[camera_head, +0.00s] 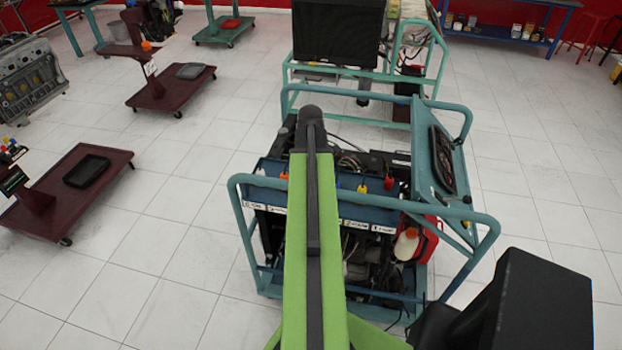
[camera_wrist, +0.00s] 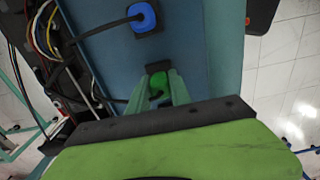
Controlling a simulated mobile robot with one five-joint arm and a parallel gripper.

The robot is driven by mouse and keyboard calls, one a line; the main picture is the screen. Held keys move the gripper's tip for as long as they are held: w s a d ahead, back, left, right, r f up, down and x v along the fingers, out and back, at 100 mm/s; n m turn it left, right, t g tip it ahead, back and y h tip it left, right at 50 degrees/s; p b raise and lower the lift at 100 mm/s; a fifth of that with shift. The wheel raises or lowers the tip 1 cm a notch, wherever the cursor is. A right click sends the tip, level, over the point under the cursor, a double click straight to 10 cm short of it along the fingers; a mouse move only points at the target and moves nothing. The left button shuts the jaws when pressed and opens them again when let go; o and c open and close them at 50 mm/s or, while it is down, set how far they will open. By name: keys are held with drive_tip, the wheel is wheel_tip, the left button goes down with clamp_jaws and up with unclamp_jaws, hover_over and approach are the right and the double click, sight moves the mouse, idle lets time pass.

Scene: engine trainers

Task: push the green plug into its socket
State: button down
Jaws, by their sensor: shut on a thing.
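The green plug (camera_wrist: 157,90) shows in the wrist view between the two fingers of my gripper (camera_wrist: 158,84), which is shut on it. A dark square socket block (camera_wrist: 158,67) is right at the fingertips, on the blue panel (camera_wrist: 187,58). The fingers and the plug hide the socket's opening, so I cannot tell how deep the plug sits. In the head view my green arm reaches over the trainer's blue panel (camera_head: 262,190) and hides the plug and the gripper.
A blue plug (camera_wrist: 142,16) sits in another socket further up the panel. Loose wires (camera_wrist: 45,40) run along the left. In the head view a red plug (camera_head: 388,183) and a yellow plug (camera_head: 362,188) stand on the panel. Teal frame rails (camera_head: 465,214) surround the trainer.

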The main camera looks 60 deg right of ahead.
drive_tip(key=shift+f+b, duration=0.65)
drive_tip(key=c, duration=1.1)
unclamp_jaws()
drive_tip(key=shift+r, duration=0.1)
wheel_tip(320, 180, up, 18)
drive_tip(key=p, duration=1.7)
drive_tip(key=shift+f+p, duration=0.25)
drive_tip(key=shift+p, duration=0.1)
drive_tip(key=shift+f, duration=0.1)
